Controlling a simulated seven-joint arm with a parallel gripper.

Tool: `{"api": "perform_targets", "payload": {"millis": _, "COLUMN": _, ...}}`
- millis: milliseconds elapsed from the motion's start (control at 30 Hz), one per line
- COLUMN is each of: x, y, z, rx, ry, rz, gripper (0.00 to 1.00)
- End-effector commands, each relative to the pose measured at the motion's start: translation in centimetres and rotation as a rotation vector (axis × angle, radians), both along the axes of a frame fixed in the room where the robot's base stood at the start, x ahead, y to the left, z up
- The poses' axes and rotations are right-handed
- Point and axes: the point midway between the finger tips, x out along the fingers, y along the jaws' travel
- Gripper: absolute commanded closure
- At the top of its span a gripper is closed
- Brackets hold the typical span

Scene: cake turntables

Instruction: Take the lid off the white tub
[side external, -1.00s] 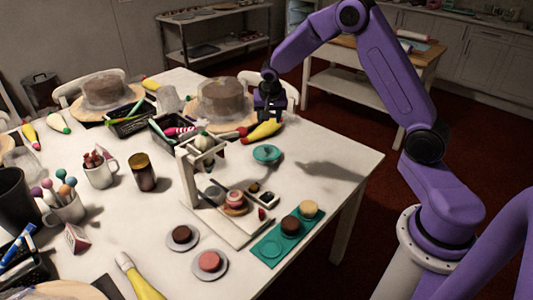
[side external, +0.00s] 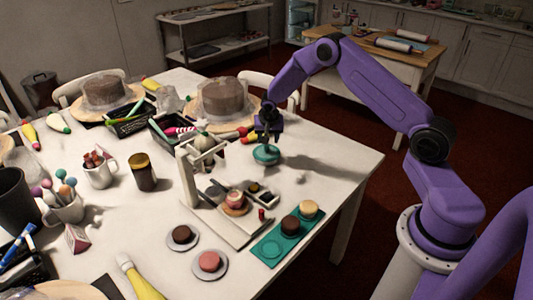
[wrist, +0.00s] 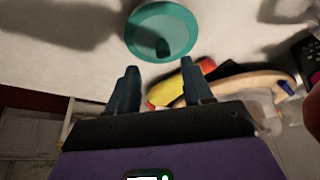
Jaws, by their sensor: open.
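The teal lid (side external: 266,156) sits at the back right of the table. The white tub under it is hard to make out against the white table. The lid shows as a round teal disc with a dark knob in the wrist view (wrist: 146,24). My gripper (side external: 268,138) points down just above the lid, its fingertips near the knob. In the wrist view both fingers (wrist: 157,76) are apart with nothing between them, and the lid lies beyond their tips. I cannot tell whether the fingers touch the knob.
A white stand (side external: 186,178) is left of the lid, with a pink-topped cake (side external: 235,198) by it. A teal tray (side external: 268,252) with small cakes lies in front. Yellow and red bags and black baskets (side external: 172,128) lie behind and left. The table's right side is clear.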

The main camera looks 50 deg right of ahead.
Motion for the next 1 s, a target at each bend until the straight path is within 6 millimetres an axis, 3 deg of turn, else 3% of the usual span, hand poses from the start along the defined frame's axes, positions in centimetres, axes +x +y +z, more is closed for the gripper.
{"api": "perform_targets", "payload": {"millis": 400, "x": 1.1, "y": -0.5, "z": -4.4, "rx": -0.001, "ry": 0.002, "rz": -0.001, "gripper": 0.5}}
{"api": "perform_targets", "payload": {"millis": 733, "x": 1.3, "y": -0.6, "z": -4.9, "rx": 0.001, "ry": 0.001, "rz": 0.0, "gripper": 0.5}}
{"api": "perform_targets", "payload": {"millis": 767, "x": 1.3, "y": -0.6, "z": -4.9, "rx": 0.001, "ry": 0.001, "rz": 0.0, "gripper": 0.53}}
{"api": "perform_targets", "payload": {"millis": 900, "x": 1.3, "y": -0.6, "z": -4.9, "rx": 0.001, "ry": 0.001, "rz": 0.0, "gripper": 0.98}}
{"api": "perform_targets", "payload": {"millis": 1000, "x": 1.3, "y": -0.6, "z": -4.9, "rx": 0.0, "ry": 0.0, "rz": 0.0, "gripper": 1.0}}
